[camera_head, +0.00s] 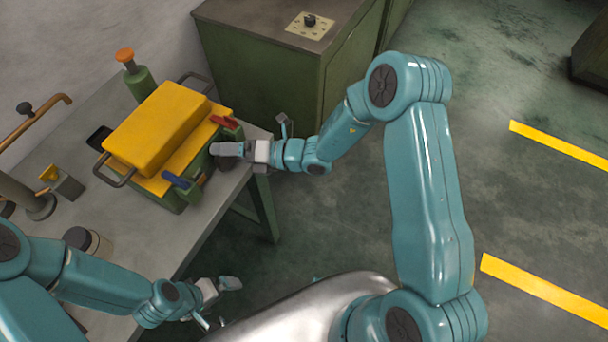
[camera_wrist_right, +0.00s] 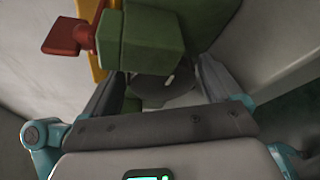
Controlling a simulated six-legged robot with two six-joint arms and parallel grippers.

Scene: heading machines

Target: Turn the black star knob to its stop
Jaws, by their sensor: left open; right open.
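In the right wrist view a dark rounded knob (camera_wrist_right: 158,86) with a small white mark sits at the end of a green block (camera_wrist_right: 150,42). It lies between the two spread fingers of my right gripper (camera_wrist_right: 163,92), with a finger on either side; contact cannot be made out. In the head view my right gripper (camera_head: 226,151) is at the near right end of the green machine (camera_head: 204,166) with the yellow cover (camera_head: 158,125), and largely hides the knob there. My left gripper (camera_head: 217,302) is open and empty, low beside the bench's front edge.
The machine stands on a grey bench (camera_head: 140,225) and has a red lever (camera_head: 224,122) and a blue lever (camera_head: 178,181). A green cabinet (camera_head: 265,75) behind carries a small black knob (camera_head: 310,20) on a plate. Open floor lies to the right.

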